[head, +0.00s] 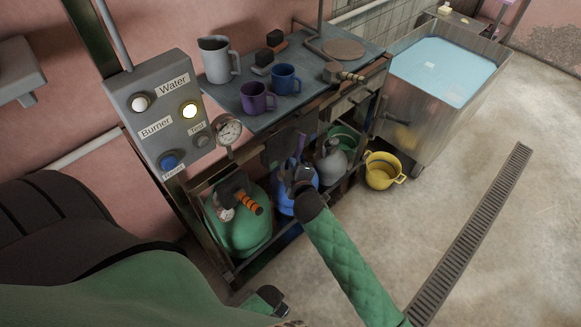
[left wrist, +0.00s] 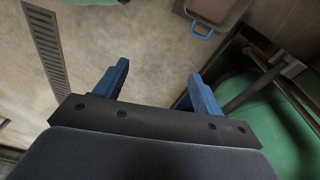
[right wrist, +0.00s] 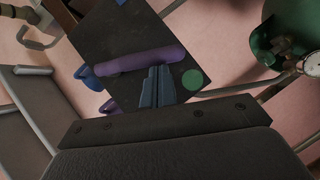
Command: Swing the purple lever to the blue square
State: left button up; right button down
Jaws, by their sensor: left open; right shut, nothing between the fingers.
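The purple lever (right wrist: 140,59) lies across a dark plate (right wrist: 135,30) in the right wrist view. A green round mark (right wrist: 192,79) is on the plate to the right of the lever. A small blue-violet patch (right wrist: 121,2) shows at the top picture edge; I cannot tell if it is the blue square. My right gripper (right wrist: 157,70) is shut and empty, its fingertips at the lever's lower side; I cannot tell if they touch. In the head view, the lever (head: 300,145) stands just above my right gripper (head: 302,178). My left gripper (left wrist: 157,75) is open and empty, low down.
The plate is under a bench (head: 325,75) with a purple mug (head: 256,98), blue mug (head: 286,80) and grey jug (head: 216,60). Green (head: 238,225) and blue cylinders stand below. A control box (head: 165,115) is left, a water tank (head: 420,110) right, with a yellow pot (head: 382,172) nearby.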

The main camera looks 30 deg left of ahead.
pick_arm(q)
notch_tip(320, 180, up, 31)
jog(key=w+d+b, duration=0.1)
jog(key=d+b, duration=0.1)
jog(key=b, duration=0.6)
jog(key=w+d+f+t+h+b, duration=0.35)
jog(key=d+f+b, duration=0.35)
jog(key=d+f, duration=0.3)
notch_tip(320, 180, down, 33)
jog(key=t+b, duration=0.2)
jog(key=b, duration=0.8)
jog(key=shift+d, duration=0.15)
pick_arm(e)
jog(key=w+d+f+n+t+y, duration=0.2)
jog(key=w+d+n+t+y, duration=0.1)
jog(key=w+n, duration=0.6)
jog(key=n+t+y, duration=0.1)
jog(key=n+y, duration=0.1)
jog(key=n, duration=0.1)
jog(key=shift+w+d+f+t+y, duration=0.2)
jog(key=shift+w+f+t+y, duration=0.1)
jog(key=shift+w+f+y, duration=0.1)
jog(key=shift+r, duration=0.2)
jog(key=shift+f, duration=0.15)
